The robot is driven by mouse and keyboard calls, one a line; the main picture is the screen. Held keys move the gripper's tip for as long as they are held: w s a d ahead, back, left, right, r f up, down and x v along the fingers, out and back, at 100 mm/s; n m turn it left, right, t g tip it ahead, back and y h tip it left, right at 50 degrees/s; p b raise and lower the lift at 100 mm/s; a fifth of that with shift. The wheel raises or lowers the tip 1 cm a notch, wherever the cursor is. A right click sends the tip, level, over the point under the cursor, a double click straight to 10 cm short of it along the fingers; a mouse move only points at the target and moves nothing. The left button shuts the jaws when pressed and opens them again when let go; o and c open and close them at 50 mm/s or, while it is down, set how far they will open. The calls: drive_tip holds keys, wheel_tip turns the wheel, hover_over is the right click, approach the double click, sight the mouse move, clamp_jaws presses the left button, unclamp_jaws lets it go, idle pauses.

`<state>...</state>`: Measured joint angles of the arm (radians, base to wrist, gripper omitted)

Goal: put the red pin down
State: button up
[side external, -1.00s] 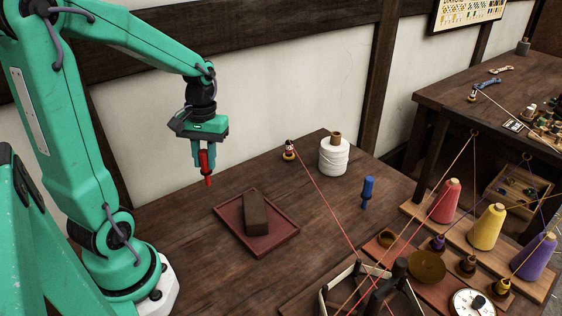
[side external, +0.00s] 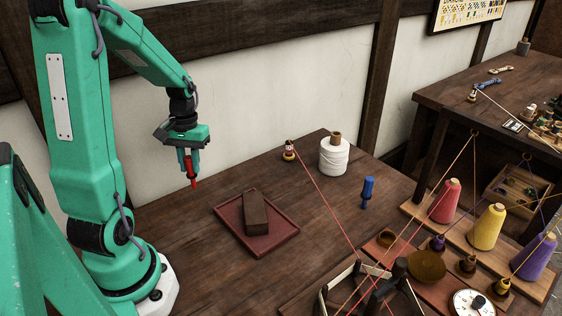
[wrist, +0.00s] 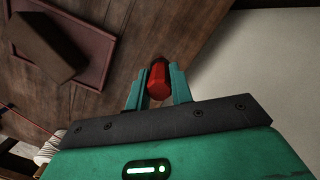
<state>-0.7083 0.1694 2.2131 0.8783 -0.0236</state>
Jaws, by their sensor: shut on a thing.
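The red pin (side external: 191,168) is held upright, tip down, in the side external view. My gripper (side external: 187,160) is shut on it, with a teal finger on each side. The pin looks to be above the table's back left part, left of the tray; its exact height is hard to tell. In the wrist view the red pin (wrist: 158,78) sits between the two fingers of my gripper (wrist: 158,88). Its far end is partly hidden by its near end.
A dark red tray (side external: 286,243) holds a brown block (side external: 255,214). A blue pin (side external: 367,193) stands to the right, near a white twine spool (side external: 334,157). Bare table (side external: 205,203) lies left of the tray.

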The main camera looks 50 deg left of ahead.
sight(192, 174)
drive_tip(key=shift+f, duration=1.6)
drive_tip(key=shift+f, duration=0.15)
drive_tip(key=o, duration=0.9)
drive_tip(key=shift+o, duration=0.2)
drive_tip(key=shift+r, duration=0.2)
wheel_tip(192, 174, up, 12)
drive_tip(key=w, duration=0.1)
drive_tip(key=shift+a, duration=0.45)
drive_tip(key=shift+d, duration=0.1)
